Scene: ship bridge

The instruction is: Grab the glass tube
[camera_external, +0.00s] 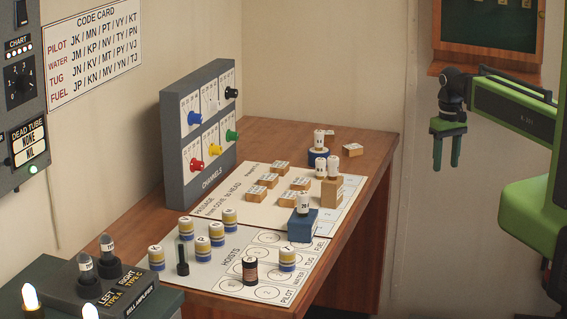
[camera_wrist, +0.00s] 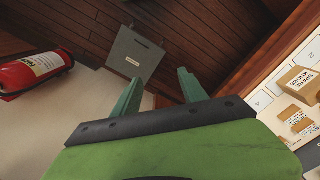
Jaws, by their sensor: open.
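Two small tubes with pale glass-like tops and dark bases, one on the left (camera_external: 86,265) and one on the right (camera_external: 107,246), stand upright in the dark hull amplifier box (camera_external: 115,285) at the lower left. Their small labels are hard to read. Two glowing bulbs, one of them at the bottom left edge (camera_external: 30,297), sit nearer the camera. I cannot tell which of these is the glass tube. My gripper (camera_external: 447,152) hangs open and empty at the upper right, far from them. In the wrist view my gripper (camera_wrist: 160,95) shows two spread green fingers with nothing between; no tube shows there.
The wooden desk (camera_external: 370,165) holds several striped cylinders, white-topped pieces, small blocks and a grey channels panel (camera_external: 200,125). A dark slim post (camera_external: 182,257) stands near the front. A red extinguisher (camera_wrist: 32,73) and a grey flat item (camera_wrist: 135,55) show in the wrist view.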

